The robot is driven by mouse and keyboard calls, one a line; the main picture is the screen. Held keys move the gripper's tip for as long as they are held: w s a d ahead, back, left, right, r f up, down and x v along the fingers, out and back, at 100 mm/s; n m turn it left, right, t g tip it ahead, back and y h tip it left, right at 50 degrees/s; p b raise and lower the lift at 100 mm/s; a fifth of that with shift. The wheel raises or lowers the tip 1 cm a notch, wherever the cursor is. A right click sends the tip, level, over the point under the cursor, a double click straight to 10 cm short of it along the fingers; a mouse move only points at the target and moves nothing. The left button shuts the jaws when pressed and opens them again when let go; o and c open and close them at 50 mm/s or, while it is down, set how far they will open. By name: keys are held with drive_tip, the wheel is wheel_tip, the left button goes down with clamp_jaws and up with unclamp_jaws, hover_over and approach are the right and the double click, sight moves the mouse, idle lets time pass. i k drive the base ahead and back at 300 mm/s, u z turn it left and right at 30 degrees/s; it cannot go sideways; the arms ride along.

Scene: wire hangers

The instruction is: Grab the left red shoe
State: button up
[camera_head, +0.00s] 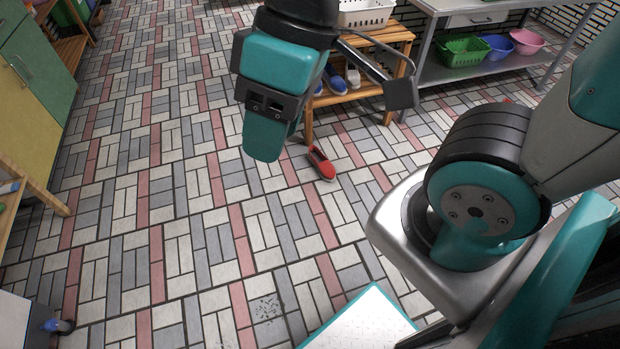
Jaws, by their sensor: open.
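One red shoe (321,164) lies on the tiled floor, just in front of the wooden rack, near the middle of the camera_head view. Its opening faces up and its toe points down and to the right in the picture. My gripper (322,74) is open at the top centre, above and up-left of the shoe in the picture. It looks empty and apart from the shoe; its exact height is hard to tell. It partly covers the rack behind. A small red bit (507,100) shows beside my arm at the right; I cannot tell whether it is a second shoe.
A wooden rack (398,37) with blue shoes (335,80) and a white basket (364,13) stands behind. A metal table (480,72) holds green, blue and pink baskets. Cabinets (40,60) line the left. The floor at left and centre is clear.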

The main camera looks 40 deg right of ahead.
sight(327, 170)
drive_tip(key=u, duration=0.45)
drive_tip(key=i, duration=2.55)
drive_tip(key=z, duration=1.25)
drive_tip(key=i, duration=0.85)
drive_tip(key=z, duration=1.1)
drive_tip(key=i, duration=0.2)
drive_tip(key=z, duration=0.1)
